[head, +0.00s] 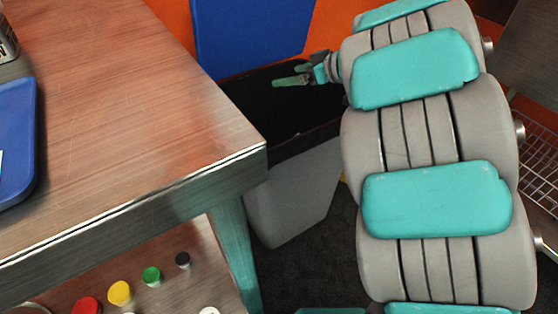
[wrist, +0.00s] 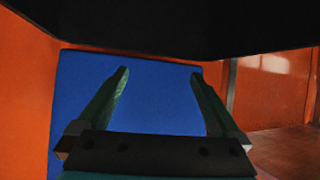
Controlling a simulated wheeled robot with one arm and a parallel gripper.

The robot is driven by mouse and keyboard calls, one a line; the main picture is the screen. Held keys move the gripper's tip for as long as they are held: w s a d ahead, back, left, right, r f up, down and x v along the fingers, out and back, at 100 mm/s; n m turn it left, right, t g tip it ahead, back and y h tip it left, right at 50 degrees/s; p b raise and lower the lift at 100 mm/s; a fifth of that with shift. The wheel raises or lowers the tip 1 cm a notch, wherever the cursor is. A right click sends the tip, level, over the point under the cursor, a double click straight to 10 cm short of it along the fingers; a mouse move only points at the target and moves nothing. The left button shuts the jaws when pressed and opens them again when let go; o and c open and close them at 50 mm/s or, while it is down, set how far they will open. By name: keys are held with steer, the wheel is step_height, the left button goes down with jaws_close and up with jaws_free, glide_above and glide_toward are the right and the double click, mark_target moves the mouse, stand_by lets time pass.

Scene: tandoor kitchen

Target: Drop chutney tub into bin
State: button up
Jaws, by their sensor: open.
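My gripper (head: 287,76) is over the dark open top of a grey bin (head: 300,195), beyond the table's corner in the head view. In the wrist view the two green fingers of my gripper (wrist: 159,74) stand wide apart with nothing between them. The bin has a black rim and a dark inside whose contents I cannot make out. No chutney tub can be made out in either view.
A steel table (head: 120,110) fills the left, with a blue tray (head: 17,140) at its edge. Several coloured caps, one green (head: 151,275), show on the shelf below. A blue panel (head: 250,35) stands behind the bin and fills the middle of the wrist view (wrist: 160,110). A wire rack (head: 540,150) is at right.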

steer(key=p+v, duration=0.1)
steer(key=v, duration=0.6)
steer(key=shift+s+d+r, duration=0.15)
steer(key=shift+s+d, duration=0.1)
steer(key=shift+d, duration=0.05)
